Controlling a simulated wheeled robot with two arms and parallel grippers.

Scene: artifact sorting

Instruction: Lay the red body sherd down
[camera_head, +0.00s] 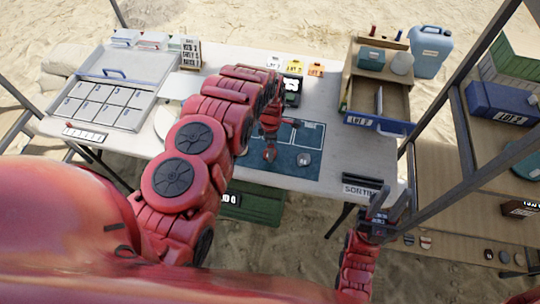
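A dark blue mat (285,170) with white outlines lies on the white table. A small reddish round piece (270,154), possibly the red body sherd, shows at the mat's middle, just below the end of my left arm. A grey round piece (303,159) lies to its right on the mat. My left arm reaches over the table to the mat; its gripper (270,128) is small and partly hidden by the wrist, so its fingers and any hold are unclear. My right gripper (386,204) is open and empty, fingers up, in front of the table's right front corner.
A tray (113,118) with several pale tiles stands at the left. A wooden box (396,96) with a blue-fronted drawer stands at the back right. A small dark device (292,91) and tags are behind the mat. A metal-framed shelf (440,165) stands at the right.

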